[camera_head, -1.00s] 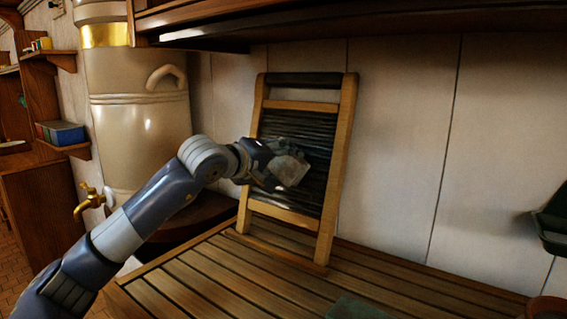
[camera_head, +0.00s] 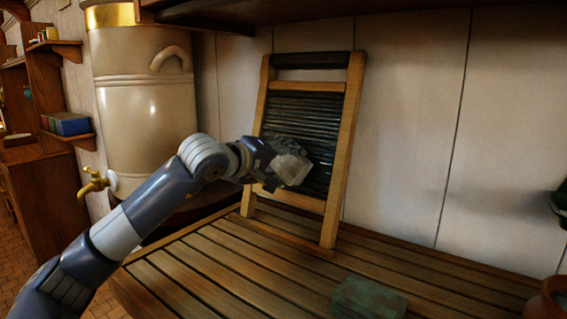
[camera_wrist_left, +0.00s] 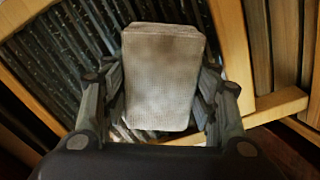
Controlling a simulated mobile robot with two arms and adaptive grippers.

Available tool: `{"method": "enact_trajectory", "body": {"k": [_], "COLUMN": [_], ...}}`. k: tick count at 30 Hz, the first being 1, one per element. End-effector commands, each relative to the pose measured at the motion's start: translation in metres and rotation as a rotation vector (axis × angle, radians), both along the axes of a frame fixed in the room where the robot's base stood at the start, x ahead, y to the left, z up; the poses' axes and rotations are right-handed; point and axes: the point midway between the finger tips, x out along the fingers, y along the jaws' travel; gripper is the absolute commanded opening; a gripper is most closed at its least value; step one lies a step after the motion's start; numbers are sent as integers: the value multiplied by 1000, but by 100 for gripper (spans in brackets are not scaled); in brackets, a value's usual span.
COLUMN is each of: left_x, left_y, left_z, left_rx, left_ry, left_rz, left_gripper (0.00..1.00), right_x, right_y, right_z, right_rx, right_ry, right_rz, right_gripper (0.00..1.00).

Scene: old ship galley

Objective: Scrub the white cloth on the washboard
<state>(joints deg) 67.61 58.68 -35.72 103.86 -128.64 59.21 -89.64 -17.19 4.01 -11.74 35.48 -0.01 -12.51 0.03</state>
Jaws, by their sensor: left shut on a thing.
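The washboard (camera_head: 306,108) leans upright against the wall, with a wooden frame and dark ribbed face. It also shows in the left wrist view (camera_wrist_left: 48,62), tilted behind the gripper. My left gripper (camera_head: 277,161) is in front of the lower half of the ribs, shut on the white cloth (camera_head: 293,169). In the left wrist view, the cloth (camera_wrist_left: 162,78) is a folded greyish pad with woven texture and brownish shading, between the two fingers (camera_wrist_left: 160,95). I cannot tell whether it touches the ribs. My right gripper is not in view.
The slatted wooden counter (camera_head: 215,262) is mostly clear. A dull green block (camera_head: 368,297) lies at its front, with part of a reddish-brown pot (camera_head: 549,303) at the right edge. A cream tank (camera_head: 147,110) with a brass tap (camera_head: 92,185) stands left. A shelf (camera_head: 430,8) overhangs above.

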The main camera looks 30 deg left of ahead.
Motion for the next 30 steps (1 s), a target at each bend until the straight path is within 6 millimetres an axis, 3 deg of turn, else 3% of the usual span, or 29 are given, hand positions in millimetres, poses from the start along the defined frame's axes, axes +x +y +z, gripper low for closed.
{"method": "enact_trajectory", "body": {"k": [4,9,14,25,30], "left_x": [5,10,12,17,19], "left_y": [-1,-2,-2,-3,-3], "left_z": [19,31,33,64,69], "left_rx": [0,0,0,-1,-1], "left_ry": [-2,-3,-4,-4,-4], "left_rz": [0,-1,0,0,0], "left_gripper": [28,28,28,28,28], "right_x": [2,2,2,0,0], "right_y": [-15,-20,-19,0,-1], "right_z": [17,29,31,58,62], "right_rx": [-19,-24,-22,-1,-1], "right_ry": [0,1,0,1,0], "right_rz": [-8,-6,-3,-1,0], "right_gripper": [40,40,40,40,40]}}
